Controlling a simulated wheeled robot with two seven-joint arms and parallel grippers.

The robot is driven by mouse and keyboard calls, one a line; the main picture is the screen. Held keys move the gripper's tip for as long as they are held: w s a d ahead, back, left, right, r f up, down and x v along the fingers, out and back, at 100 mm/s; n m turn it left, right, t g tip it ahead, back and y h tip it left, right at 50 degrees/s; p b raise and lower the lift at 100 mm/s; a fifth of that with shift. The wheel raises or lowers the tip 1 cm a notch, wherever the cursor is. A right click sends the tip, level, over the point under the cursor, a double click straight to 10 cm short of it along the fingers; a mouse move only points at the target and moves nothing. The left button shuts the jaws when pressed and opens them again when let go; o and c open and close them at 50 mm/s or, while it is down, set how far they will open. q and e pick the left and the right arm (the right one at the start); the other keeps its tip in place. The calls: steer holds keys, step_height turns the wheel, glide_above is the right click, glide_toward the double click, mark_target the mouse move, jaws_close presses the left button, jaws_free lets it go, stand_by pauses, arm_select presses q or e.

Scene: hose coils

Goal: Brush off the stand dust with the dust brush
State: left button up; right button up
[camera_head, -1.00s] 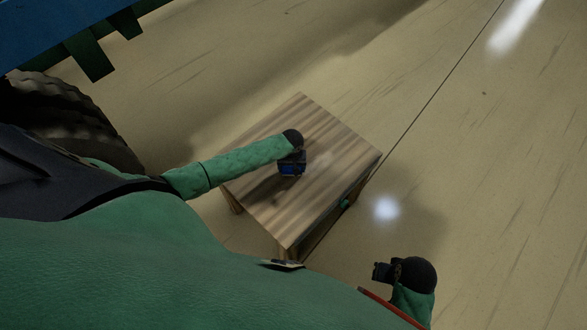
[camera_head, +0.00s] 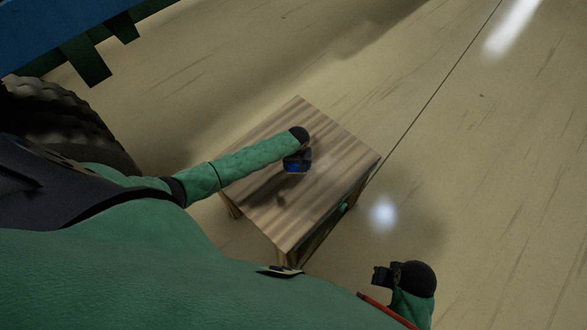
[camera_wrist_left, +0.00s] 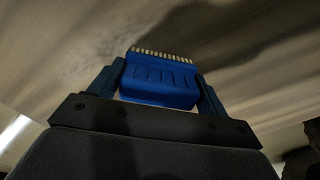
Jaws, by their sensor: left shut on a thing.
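The wooden stand (camera_head: 330,185) has a striped plank top and sits on the floor in the middle of the head view. My left gripper (camera_head: 297,163) is over its top, near the middle. It is shut on the blue dust brush (camera_wrist_left: 158,82), whose row of pale bristles points away from the gripper in the left wrist view. In the head view the brush is small and partly hidden by the gripper; I cannot tell whether the bristles touch the top. Dust does not show clearly. My right gripper (camera_head: 382,275) is off the stand, at the lower right; its jaws are too small to read.
A small green thing (camera_head: 343,208) is at the stand's right side. A dark ribbed tyre (camera_head: 62,125) and a blue and green structure (camera_head: 75,35) are at the upper left. The floor right of the stand is clear.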

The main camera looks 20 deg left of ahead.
arm_select(q)
steer(key=shift+w+d+b, duration=0.2)
steer(key=shift+w+d, duration=0.1)
steer(key=shift+w, duration=0.45)
steer(key=shift+w+d+b, duration=0.2)
steer(key=shift+w+d, duration=0.1)
steer(key=shift+w, duration=0.45)
steer(key=shift+d, duration=0.1)
steer(key=shift+s+d+r+p, duration=0.1)
steer(key=shift+s+d+p, duration=0.1)
steer(key=shift+d+p, duration=0.25)
steer(key=shift+s+d+p, duration=0.25)
steer(key=shift+d+p, duration=0.05)
steer(key=shift+d, duration=0.4)
steer(key=shift+s+d+p, duration=0.2)
steer(key=shift+d+p, duration=0.1)
steer(key=shift+d, duration=0.4)
steer(key=shift+s+d, duration=0.2)
steer(key=shift+d, duration=0.5)
